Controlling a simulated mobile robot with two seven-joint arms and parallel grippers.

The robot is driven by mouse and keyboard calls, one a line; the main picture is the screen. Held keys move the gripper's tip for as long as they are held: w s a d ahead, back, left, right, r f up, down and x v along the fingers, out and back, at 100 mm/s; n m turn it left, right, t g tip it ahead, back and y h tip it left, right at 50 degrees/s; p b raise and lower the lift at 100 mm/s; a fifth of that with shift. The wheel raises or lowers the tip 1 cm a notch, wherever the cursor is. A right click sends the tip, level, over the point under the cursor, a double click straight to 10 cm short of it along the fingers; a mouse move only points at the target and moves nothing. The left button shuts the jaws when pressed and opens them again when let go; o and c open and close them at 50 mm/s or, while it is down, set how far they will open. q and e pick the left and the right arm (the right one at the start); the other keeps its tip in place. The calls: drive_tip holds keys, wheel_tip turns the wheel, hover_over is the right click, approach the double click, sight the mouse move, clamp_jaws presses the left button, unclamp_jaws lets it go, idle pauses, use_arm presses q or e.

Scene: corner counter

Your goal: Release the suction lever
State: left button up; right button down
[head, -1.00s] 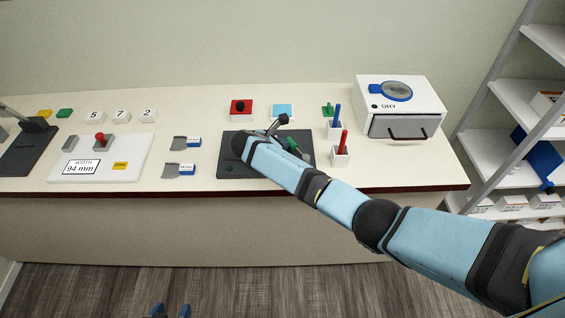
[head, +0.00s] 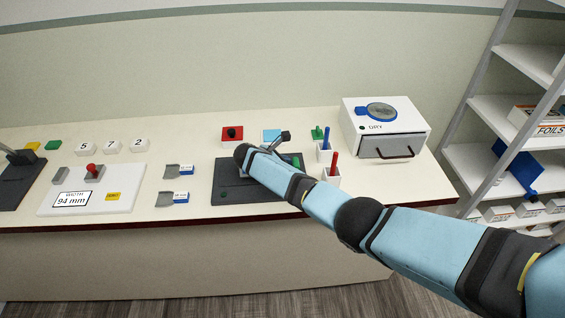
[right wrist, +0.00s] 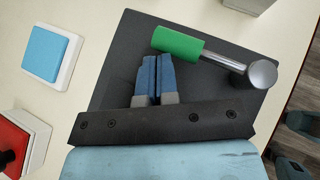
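The suction lever has a green handle (right wrist: 177,43) on a metal rod that ends in a round metal knob (right wrist: 262,73). It lies over a dark plate (head: 229,192). The green handle also shows in the head view (head: 296,161), just past my right wrist. My right gripper (right wrist: 153,62) has its two blue fingers together with nothing seen between them. Their tips are close beside the handle's near side; I cannot tell whether they touch it. In the head view my right arm hides part of the plate and the fingertips. My left gripper is out of view.
Two white holders with a blue pen (head: 326,139) and a red pen (head: 334,162) stand right of the plate. A white dryer box (head: 361,112) is behind them. A red pad (head: 232,128) and a light blue pad (head: 271,133) lie behind the plate.

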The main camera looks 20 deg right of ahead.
drive_tip(key=shift+d, duration=0.3)
drive_tip(key=shift+a+r, duration=0.1)
drive_tip(key=v, duration=1.4)
drive_tip(key=shift+a, duration=0.1)
